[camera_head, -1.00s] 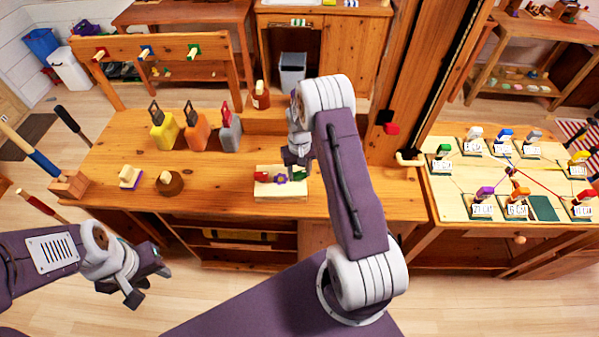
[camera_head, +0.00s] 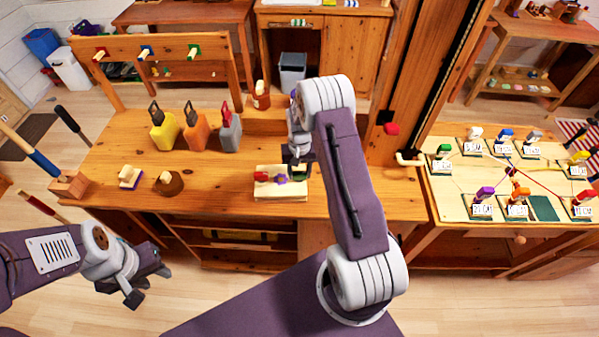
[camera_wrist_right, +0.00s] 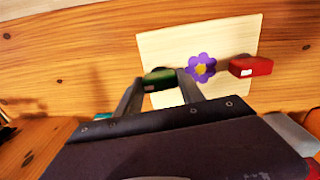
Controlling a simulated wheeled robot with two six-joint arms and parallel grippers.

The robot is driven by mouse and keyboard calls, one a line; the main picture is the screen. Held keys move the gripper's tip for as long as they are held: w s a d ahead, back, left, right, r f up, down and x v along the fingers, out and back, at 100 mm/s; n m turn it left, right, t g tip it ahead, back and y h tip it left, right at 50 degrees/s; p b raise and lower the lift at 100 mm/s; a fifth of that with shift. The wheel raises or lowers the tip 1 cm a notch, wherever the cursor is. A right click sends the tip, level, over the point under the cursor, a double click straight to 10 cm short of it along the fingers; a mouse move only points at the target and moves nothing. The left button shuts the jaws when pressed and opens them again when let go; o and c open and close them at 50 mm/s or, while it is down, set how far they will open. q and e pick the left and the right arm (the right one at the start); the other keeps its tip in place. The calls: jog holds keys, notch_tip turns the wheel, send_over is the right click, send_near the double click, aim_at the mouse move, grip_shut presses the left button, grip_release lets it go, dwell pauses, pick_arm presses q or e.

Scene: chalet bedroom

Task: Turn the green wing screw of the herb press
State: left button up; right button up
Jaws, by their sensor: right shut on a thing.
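The herb press (camera_head: 280,190) is a pale wooden block on the workbench in the head view; its pale board (camera_wrist_right: 215,32) also shows in the right wrist view. It carries a red wing screw (camera_head: 261,176), a purple flower (camera_head: 282,177) and a green wing screw (camera_wrist_right: 158,79). My right gripper (camera_head: 297,160) is over the press's right end. In the right wrist view its fingers (camera_wrist_right: 160,88) are closed on the green wing screw. In the head view the gripper mostly hides that screw. My left gripper (camera_head: 150,286) is empty, fingers apart, off the bench's front left.
Yellow (camera_head: 163,132), orange (camera_head: 196,132) and grey (camera_head: 229,133) bottles stand behind the press. A brown bottle (camera_head: 261,97) is on a raised step. A round wooden piece (camera_head: 168,183) lies left. A wooden post (camera_head: 425,75) and a labelled board (camera_head: 455,205) are at the right.

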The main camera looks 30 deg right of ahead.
aim_at(299, 173)
jog(key=o, duration=1.4)
jog(key=shift+c, duration=0.2)
jog(key=shift+r, duration=0.1)
notch_tip(299, 173, up, 9)
jog(key=shift+b, duration=0.6)
